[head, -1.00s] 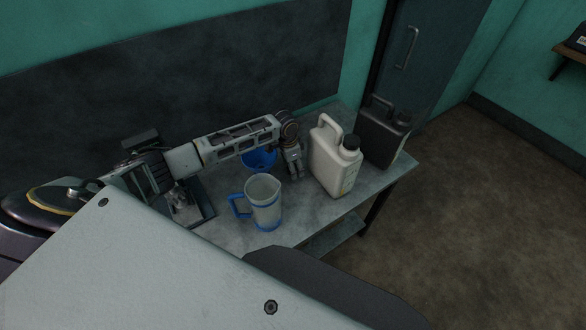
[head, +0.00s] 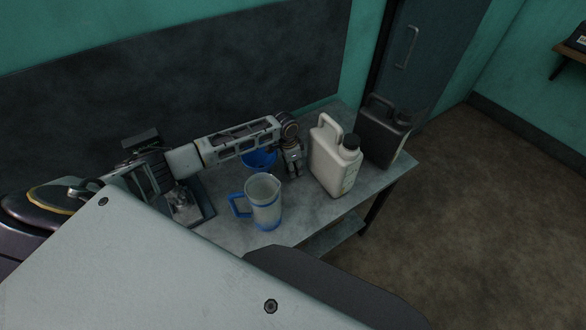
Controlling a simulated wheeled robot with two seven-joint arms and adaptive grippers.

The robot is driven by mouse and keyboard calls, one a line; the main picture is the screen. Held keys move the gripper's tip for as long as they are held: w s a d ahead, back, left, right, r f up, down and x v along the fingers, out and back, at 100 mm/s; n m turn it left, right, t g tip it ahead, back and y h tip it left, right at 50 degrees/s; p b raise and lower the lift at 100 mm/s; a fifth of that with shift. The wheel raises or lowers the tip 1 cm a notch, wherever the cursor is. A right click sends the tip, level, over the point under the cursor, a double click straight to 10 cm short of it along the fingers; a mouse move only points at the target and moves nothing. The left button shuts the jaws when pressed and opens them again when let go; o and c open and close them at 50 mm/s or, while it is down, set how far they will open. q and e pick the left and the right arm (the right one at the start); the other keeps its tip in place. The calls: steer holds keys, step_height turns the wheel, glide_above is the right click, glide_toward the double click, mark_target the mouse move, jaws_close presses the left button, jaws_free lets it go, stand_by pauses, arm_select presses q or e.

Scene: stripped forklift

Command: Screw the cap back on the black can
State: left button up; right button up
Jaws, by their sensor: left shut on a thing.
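The black can (head: 381,137) stands upright at the far right end of the table, behind the white can. A dark shape sits at its neck on the right; I cannot tell whether it is a loose cap or part of the can. My left gripper (head: 294,174) points down just left of the white can, by the blue bowl. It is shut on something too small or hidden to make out. My right gripper is out of view.
A white can (head: 334,162) with a black cap stands between my left gripper and the black can. A clear jug (head: 263,203) with a blue handle stands in front, and a blue bowl (head: 259,160) behind. The grey table (head: 230,238) has free room around the jug.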

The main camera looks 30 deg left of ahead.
arm_select(q)
steer(key=shift+r, duration=0.1)
steer(key=shift+r, duration=0.4)
step_height(320, 180, up, 8)
steer(key=shift+f+b, duration=0.15)
steer(key=shift+b, duration=0.15)
steer(key=shift+r, duration=0.7)
